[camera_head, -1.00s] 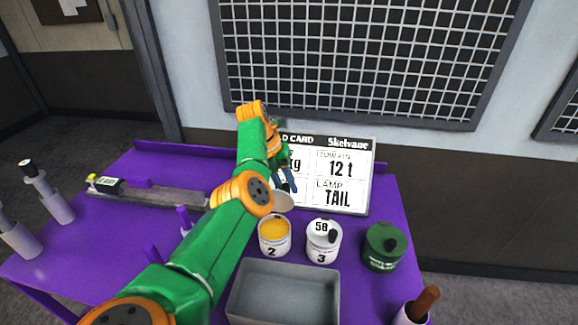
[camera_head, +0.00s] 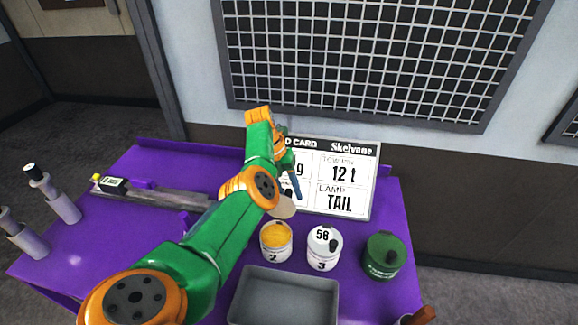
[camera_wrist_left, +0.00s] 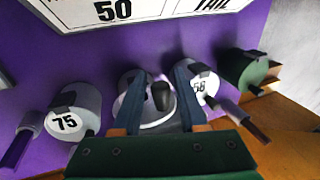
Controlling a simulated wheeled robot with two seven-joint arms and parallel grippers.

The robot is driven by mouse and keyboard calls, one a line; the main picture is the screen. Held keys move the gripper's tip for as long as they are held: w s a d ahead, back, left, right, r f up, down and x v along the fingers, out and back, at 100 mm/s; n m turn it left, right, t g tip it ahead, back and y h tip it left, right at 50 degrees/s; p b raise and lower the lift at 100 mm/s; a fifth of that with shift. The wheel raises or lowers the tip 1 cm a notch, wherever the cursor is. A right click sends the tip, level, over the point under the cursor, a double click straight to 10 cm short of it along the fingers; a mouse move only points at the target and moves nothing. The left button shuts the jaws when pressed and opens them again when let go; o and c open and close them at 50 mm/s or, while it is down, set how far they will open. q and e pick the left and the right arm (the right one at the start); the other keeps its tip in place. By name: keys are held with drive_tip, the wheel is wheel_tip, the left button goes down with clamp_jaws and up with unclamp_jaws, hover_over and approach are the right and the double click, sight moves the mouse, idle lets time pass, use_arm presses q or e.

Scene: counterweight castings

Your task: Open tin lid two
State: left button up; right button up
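Tin two (camera_head: 275,250) is white with a 2 on its front. Its mouth is open and yellow-orange contents show inside. Its pale lid (camera_head: 284,208) stands tilted up at the back of the rim. My left gripper (camera_head: 294,186) is just behind and above that lid. In the left wrist view my left gripper (camera_wrist_left: 160,72) has its two blue fingers spread apart. The lid with a dark knob (camera_wrist_left: 162,97) shows between them; I see no finger closed on the knob. My right gripper is not in view.
White tin three (camera_head: 323,252), lid marked 58, and a green tin (camera_head: 384,262) stand to the right, both lidded. A tin marked 75 (camera_wrist_left: 72,118) shows left in the wrist view. A grey tray (camera_head: 284,302) lies in front; a sign board (camera_head: 345,175) stands behind.

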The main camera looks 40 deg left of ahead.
use_arm(q)
drive_tip(key=shift+o, duration=0.5)
drive_tip(key=shift+r, duration=0.1)
drive_tip(key=b+v, duration=0.1)
drive_tip(key=v, duration=0.6)
drive_tip(key=shift+b, duration=0.4)
